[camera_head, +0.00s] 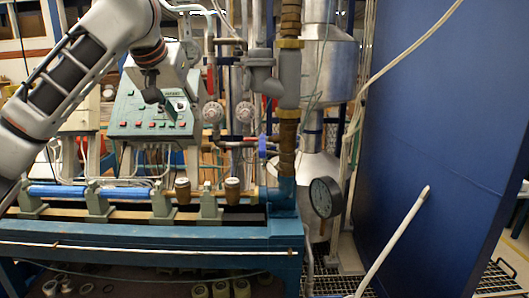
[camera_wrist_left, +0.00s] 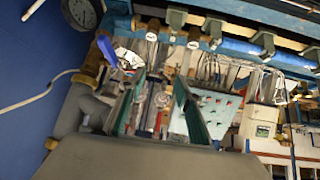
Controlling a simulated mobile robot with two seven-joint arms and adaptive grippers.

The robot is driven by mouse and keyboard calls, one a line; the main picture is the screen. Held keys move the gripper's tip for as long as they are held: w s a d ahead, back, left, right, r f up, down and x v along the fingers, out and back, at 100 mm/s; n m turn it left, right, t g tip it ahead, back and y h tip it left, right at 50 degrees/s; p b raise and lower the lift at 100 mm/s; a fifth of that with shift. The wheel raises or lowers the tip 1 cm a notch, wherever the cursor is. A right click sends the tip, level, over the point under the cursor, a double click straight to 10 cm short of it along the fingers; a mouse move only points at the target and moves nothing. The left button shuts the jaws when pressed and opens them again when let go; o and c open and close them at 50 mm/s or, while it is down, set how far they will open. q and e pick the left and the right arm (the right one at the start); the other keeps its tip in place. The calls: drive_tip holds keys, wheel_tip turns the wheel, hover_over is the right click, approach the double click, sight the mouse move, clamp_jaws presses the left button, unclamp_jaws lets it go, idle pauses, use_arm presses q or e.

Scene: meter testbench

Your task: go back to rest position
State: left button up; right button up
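My left arm reaches in from the upper left in the head view, with its dark left gripper (camera_head: 160,102) hanging in front of the sloped control panel (camera_head: 125,112). In the left wrist view the two greenish fingers of the left gripper (camera_wrist_left: 158,98) stand apart with nothing held between them. The control panel (camera_wrist_left: 218,110) with its red buttons also shows there, beyond the fingers. Whether the gripper touches the panel cannot be told. My right gripper is in neither view.
A blue bench (camera_head: 150,237) carries a blue pipe on clamps. Vertical pipes with two round meters (camera_head: 212,112) stand right of the panel. A dial gauge (camera_head: 325,197) stands at the bench's right end. A large blue partition (camera_head: 440,140) fills the right side.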

use_arm(q)
drive_tip(key=w+d+f+m+g+h, duration=0.15)
drive_tip(key=d+f, duration=0.25)
drive_tip(key=f, duration=0.9)
drive_tip(key=d+f+h, duration=0.2)
drive_tip(key=d+f, duration=0.2)
drive_tip(key=f, duration=0.8)
drive_tip(key=s+d+f+h, duration=0.1)
drive_tip(key=s+f, duration=0.1)
drive_tip(key=f, duration=0.7)
drive_tip(key=s+d+f+h, duration=0.1)
drive_tip(key=s+f, duration=0.2)
drive_tip(key=f, duration=0.7)
drive_tip(key=s+a+f+t+y, duration=0.1)
drive_tip(key=s+a+f+t, duration=0.25)
drive_tip(key=s+f, duration=1.1)
drive_tip(key=s+a+f+m+y, duration=0.1)
drive_tip(key=s+a+f, duration=0.3)
drive_tip(key=s, duration=0.4)
drive_tip(key=s+a+f+m+y, duration=0.1)
drive_tip(key=s+a+f, duration=0.2)
drive_tip(key=s, duration=0.5)
drive_tip(key=shift+s+a+f+t+y, duration=0.3)
drive_tip(key=shift+s+a+f+y, duration=0.1)
drive_tip(key=shift+a, duration=0.1)
